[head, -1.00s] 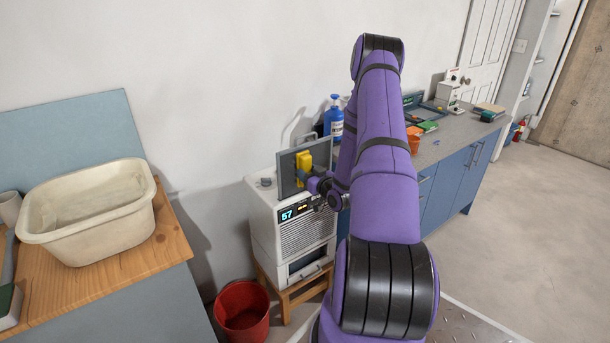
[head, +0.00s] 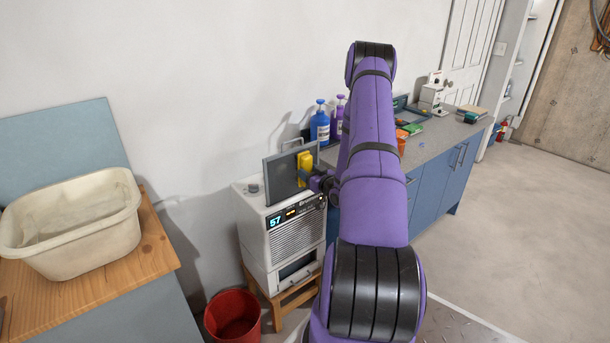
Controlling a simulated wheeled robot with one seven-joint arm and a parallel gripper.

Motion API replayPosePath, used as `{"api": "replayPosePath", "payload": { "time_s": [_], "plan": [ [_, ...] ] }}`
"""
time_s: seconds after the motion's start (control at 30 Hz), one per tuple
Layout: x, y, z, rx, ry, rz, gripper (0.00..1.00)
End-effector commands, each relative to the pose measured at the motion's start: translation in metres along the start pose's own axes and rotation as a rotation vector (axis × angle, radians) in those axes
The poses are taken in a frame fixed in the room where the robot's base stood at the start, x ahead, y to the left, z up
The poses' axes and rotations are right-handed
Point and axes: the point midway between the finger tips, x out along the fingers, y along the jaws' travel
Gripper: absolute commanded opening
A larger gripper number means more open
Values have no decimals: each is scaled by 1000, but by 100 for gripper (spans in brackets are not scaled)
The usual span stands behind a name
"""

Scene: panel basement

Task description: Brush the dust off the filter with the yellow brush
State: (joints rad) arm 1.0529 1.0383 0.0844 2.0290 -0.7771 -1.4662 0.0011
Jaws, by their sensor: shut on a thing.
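The filter (head: 280,178) is a dark grey framed panel standing upright on top of a white appliance (head: 297,238) with a lit "57" display. The yellow brush (head: 305,166) is up against the right part of the filter's front face; I cannot tell if its bristles touch. My gripper (head: 313,179) is shut on the brush, just right of the filter. My purple arm covers part of the area behind. Dust on the filter is too small to make out.
The appliance stands on a wooden stool (head: 293,297), with a red bucket (head: 232,316) on the floor beside it. A blue pump bottle (head: 320,124) is behind the filter. A cream basin (head: 75,226) sits on the wooden table at left. Open floor lies at right.

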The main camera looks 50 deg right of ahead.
Motion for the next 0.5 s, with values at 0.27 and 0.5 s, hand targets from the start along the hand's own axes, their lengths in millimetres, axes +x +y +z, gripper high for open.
{"api": "replayPosePath", "payload": {
  "time_s": [0.27,0.5],
  "plan": [
    [2,16,-2,-3,5,2,21],
    [2,28,-2,-4,6,3,21]
  ]
}}
